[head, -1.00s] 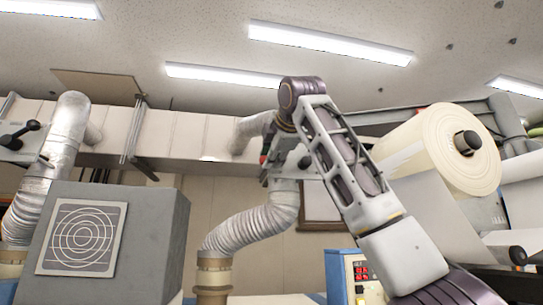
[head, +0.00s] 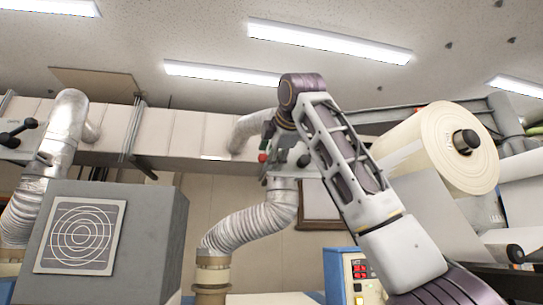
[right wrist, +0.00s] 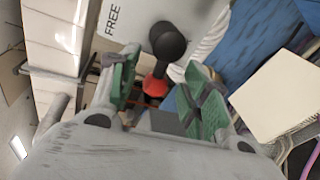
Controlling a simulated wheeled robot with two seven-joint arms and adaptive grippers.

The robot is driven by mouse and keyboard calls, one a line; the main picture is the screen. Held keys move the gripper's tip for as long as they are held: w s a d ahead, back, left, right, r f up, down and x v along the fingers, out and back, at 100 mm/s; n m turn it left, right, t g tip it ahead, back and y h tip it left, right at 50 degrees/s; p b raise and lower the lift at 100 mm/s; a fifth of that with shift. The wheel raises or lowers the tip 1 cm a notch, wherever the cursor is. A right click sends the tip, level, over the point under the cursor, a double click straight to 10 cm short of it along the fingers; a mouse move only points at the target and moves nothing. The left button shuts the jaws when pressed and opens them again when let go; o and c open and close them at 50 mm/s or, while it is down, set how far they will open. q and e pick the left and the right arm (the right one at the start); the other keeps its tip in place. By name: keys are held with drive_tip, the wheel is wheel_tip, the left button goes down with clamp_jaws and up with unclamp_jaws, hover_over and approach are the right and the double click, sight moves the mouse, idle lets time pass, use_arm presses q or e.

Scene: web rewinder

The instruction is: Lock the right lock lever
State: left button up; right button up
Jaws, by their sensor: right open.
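The right lock lever shows in the right wrist view as a black round knob (right wrist: 168,42) on a short dark stem with a red base (right wrist: 155,87). A pale plate behind it carries the word FREE (right wrist: 115,18). My right gripper (right wrist: 161,80) is open, its green-padded fingers on either side of the stem, with visible gaps. The knob lies beyond the fingertips. In the head view my right gripper (head: 268,150) is small and partly hidden by my arm, in front of the long beige beam. My left gripper is not in view.
A silver duct (head: 65,130) and a grey box (head: 110,240) with a round grille stand at the left. A corrugated duct (head: 250,220) rises below the gripper. A large cream roll (head: 435,150) and a blue-and-white control box (head: 350,275) are at the right.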

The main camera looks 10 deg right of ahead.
drive_tip(key=v, duration=1.1)
drive_tip(key=shift+s+d, duration=0.2)
drive_tip(key=shift+s, duration=0.05)
idle(0.3)
